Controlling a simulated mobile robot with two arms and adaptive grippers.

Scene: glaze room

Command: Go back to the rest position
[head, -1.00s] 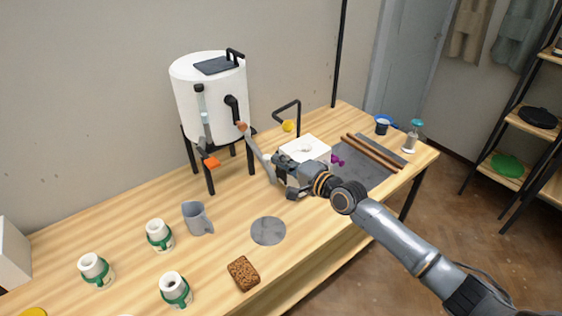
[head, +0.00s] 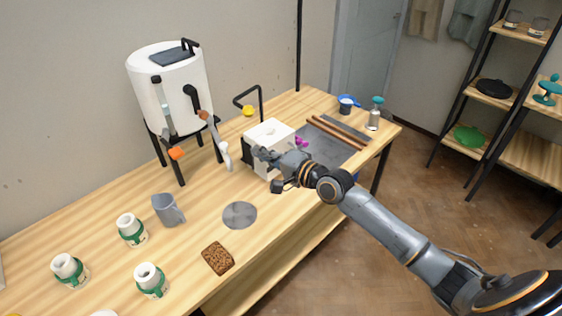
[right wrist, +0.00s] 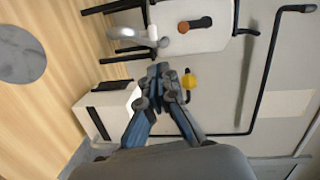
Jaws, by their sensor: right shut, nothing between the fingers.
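My right gripper (head: 264,155) shows in the head view in front of the white box (head: 268,132) on the table. Its arm reaches in from the lower right. In the right wrist view the right gripper (right wrist: 161,76) has its fingertips together, with nothing between them. I cannot tell from the pictures whether it touches the white box, which also shows in the right wrist view (right wrist: 113,110). My left gripper is in neither view now.
A shelf (head: 490,90) stands at the right. The floor (head: 400,200) between is open.

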